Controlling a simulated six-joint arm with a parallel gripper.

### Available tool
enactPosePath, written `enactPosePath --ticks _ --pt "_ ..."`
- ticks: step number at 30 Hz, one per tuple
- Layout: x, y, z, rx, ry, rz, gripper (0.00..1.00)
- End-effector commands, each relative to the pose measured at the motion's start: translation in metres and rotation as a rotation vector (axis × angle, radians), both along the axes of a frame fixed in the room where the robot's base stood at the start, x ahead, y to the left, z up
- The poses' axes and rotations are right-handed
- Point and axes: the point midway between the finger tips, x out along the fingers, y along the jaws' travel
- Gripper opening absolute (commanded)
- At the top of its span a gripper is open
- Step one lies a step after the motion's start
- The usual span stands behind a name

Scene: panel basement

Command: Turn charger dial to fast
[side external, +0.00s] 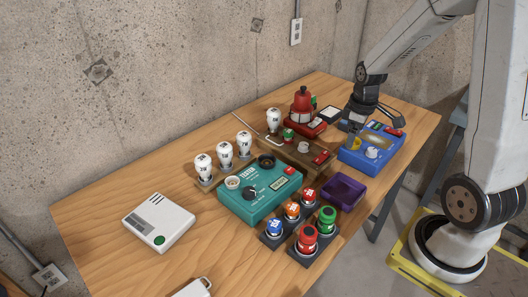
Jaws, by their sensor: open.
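A teal box (262,209), which looks like the charger, sits mid-table with a dark round dial (249,191) on its top. A pale round part and a black round part are also on its top, with a small label and a red patch. The lettering and the dial's setting are too small to read. My gripper (369,122) is open, well to the right of the teal box, above the back-left part of a blue box (365,160). It is apart from the dial. I cannot tell whether it touches the blue box.
Several white bulb-like items (225,154) stand behind the teal box. Several coloured round-topped items (308,238) stand in dark holders in front. A purple tray (344,192), a brown wooden board (294,155) and a red device (303,110) are nearby. A white box (158,221) lies left, with bare table around it.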

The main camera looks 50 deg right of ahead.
Motion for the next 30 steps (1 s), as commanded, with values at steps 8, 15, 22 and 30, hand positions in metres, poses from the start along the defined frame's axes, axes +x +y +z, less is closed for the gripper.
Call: enactPosePath --ticks 8,15,22,30 --pt "-0.025 -0.072 -0.001 0.025 0.053 0.075 0.81" --pt "-0.033 -0.088 -0.001 0.035 0.063 0.103 0.81" --pt "-0.032 -0.088 -0.004 0.034 0.063 0.105 0.81" --pt "-0.033 -0.087 -0.024 0.036 0.065 0.104 0.81"
